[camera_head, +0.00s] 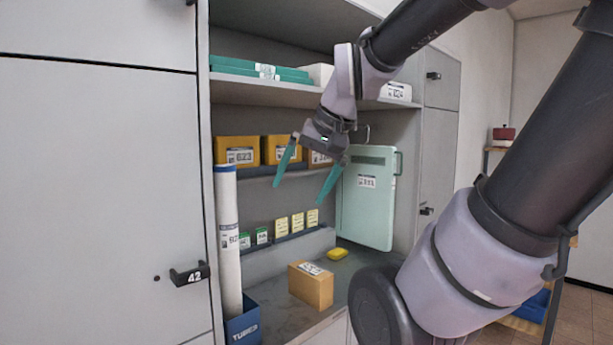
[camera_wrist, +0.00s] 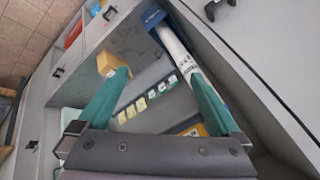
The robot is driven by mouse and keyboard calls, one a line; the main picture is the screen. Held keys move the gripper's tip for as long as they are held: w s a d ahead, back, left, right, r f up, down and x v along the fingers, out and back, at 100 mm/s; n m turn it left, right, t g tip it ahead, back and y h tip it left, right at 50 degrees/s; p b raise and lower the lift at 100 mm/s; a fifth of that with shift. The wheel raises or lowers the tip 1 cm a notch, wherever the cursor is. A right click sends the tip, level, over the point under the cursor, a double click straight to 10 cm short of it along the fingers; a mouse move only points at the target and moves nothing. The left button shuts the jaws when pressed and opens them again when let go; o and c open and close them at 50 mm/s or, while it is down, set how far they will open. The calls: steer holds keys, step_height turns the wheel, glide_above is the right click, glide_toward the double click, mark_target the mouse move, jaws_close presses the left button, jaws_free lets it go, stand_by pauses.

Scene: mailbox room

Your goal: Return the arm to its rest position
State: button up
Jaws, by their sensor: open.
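My gripper (camera_head: 303,190) is in front of the open shelf unit in the head view, with its two teal fingers spread apart and nothing between them. In the wrist view my gripper (camera_wrist: 160,100) is also open and empty, its fingers pointing up the picture. My arm reaches from the right side of the head view to the upper shelves. A light green box (camera_head: 368,205) stands upright just right of the fingers; I cannot tell whether it touches them.
A brown box (camera_head: 311,285) and a yellow item (camera_head: 337,253) lie on the bottom shelf. Orange-yellow boxes (camera_head: 238,152) sit behind the gripper. A white tube (camera_head: 229,240) stands in a blue bin (camera_head: 243,325) at left. Grey cabinet doors (camera_head: 95,180) flank the unit.

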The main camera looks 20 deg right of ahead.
steer(key=shift+s+d+r+t+h, duration=0.15)
steer(key=shift+s+r+t, duration=0.1)
steer(key=shift+r+t, duration=0.15)
steer(key=shift+s+d+r+t+h, duration=0.2)
steer(key=shift+r+t, duration=0.1)
steer(key=shift+r, duration=0.1)
